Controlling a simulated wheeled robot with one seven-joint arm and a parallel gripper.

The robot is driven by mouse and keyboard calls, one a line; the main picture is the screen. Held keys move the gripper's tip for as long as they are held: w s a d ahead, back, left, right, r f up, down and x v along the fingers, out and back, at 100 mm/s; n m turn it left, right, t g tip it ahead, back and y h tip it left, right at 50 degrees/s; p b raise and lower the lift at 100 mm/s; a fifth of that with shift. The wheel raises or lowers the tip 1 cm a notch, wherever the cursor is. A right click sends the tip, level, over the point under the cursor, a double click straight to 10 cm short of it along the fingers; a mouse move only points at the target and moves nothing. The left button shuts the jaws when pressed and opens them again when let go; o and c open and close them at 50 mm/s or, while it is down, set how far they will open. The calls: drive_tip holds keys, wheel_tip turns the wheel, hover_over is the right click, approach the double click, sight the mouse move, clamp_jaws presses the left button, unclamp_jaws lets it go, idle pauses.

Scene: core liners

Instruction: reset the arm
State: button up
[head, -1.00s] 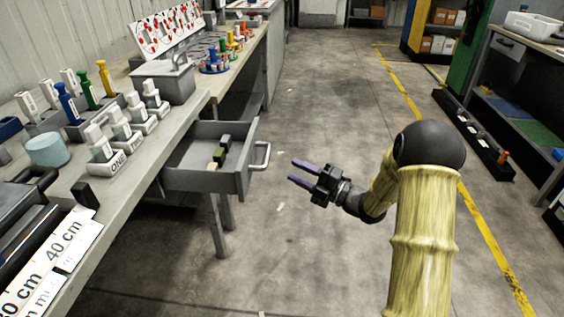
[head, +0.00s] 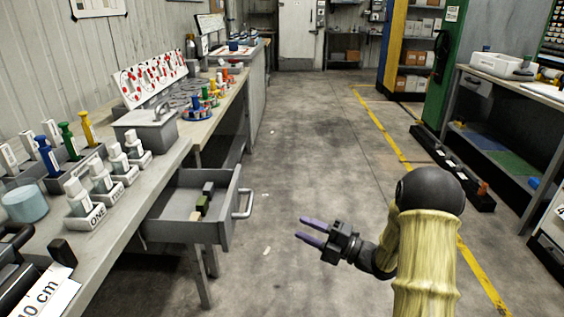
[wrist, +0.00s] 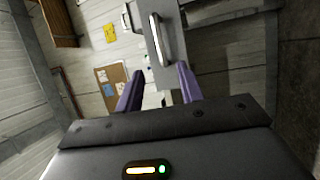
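My gripper (head: 314,232) is in the lower middle of the head view, over the open floor to the right of the open drawer. Its two purple fingers are apart, with nothing between them. They point left toward the drawer but do not touch it. In the wrist view my gripper (wrist: 160,90) also shows its two purple fingers spread apart.
An open grey drawer (head: 214,232) with a bar handle (head: 244,203) juts from the left workbench (head: 130,211); small blocks lie inside. The bench holds bottles and labelled stands. A shelf unit (head: 500,140) stands at right. The middle floor is clear.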

drive_tip(key=s+d+f+m+h, duration=0.1)
drive_tip(key=s+d+m+h, duration=0.15)
drive_tip(key=m+h, duration=0.65)
drive_tip(key=s+d+f+m+h, duration=0.1)
drive_tip(key=s+d+m+h, duration=0.15)
drive_tip(key=m+h, duration=0.65)
drive_tip(key=s+a+f+m+g, duration=0.15)
drive_tip(key=s+m+g, duration=0.55)
drive_tip(key=s+m, duration=0.7)
wheel_tip(320, 180, up, 36)
drive_tip(key=s+n+p, duration=0.2)
drive_tip(key=p, duration=3.4)
drive_tip(key=shift+s+n+y, duration=0.15)
drive_tip(key=shift+n+y, duration=0.15)
drive_tip(key=shift+n, duration=0.1)
drive_tip(key=shift+d+f, duration=0.1)
